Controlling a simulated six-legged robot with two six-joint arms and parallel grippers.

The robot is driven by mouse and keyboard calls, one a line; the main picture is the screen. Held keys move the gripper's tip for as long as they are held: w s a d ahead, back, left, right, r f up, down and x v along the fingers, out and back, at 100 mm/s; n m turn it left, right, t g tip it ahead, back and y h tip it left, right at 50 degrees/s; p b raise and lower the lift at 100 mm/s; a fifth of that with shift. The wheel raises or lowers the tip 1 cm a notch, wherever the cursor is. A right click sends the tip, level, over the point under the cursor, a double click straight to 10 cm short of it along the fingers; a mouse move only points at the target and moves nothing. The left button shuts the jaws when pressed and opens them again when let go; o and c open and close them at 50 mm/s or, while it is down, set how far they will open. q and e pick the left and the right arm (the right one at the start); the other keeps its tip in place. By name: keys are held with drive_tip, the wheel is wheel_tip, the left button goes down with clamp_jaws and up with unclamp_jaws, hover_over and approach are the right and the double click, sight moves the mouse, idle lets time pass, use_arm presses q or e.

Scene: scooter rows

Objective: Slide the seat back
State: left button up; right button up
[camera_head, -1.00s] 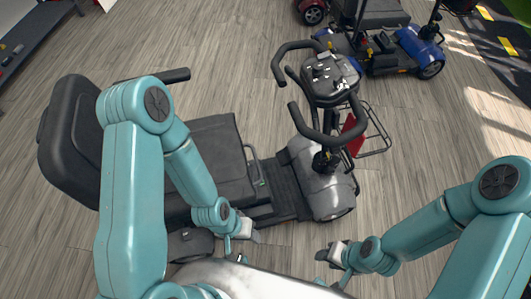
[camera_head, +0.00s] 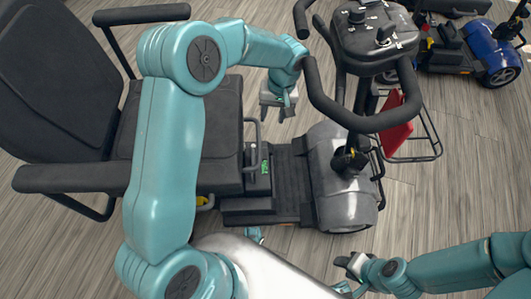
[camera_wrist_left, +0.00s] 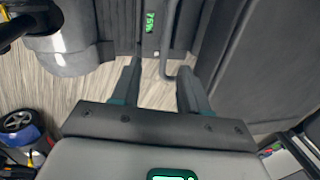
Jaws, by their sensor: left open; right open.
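The dark grey scooter seat (camera_head: 215,140) with its tall backrest (camera_head: 45,70) fills the left of the head view, partly hidden by my left arm. A thin grey bar (camera_head: 253,140) stands along the seat's front edge, beside a small green display. My left gripper (camera_head: 279,108) is open and empty, beyond the bar near the seat's far front corner. My right gripper (camera_head: 347,272) is open and empty, low in front of the scooter.
The tiller with its handlebars (camera_head: 372,40) rises right of my left gripper. A grey front cover (camera_head: 342,185) and red-backed wire basket (camera_head: 396,137) lie beyond the footwell. A blue scooter (camera_head: 485,50) stands at the upper right. Open wooden floor lies at the right.

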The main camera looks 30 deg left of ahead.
use_arm(q)
drive_tip(key=b, duration=0.5)
approach(259, 142)
drive_tip(key=shift+n, duration=0.4)
drive_tip(key=f, duration=0.5)
drive_tip(key=a+f, duration=0.1)
drive_tip(key=f, duration=0.2)
drive_tip(key=shift+s+f, duration=0.15)
drive_tip(key=shift+s, duration=0.25)
use_arm(e)
wheel_tip(259, 142, down, 6)
drive_tip(key=shift+w+d+r, duration=0.15)
use_arm(q)
clamp_jaws()
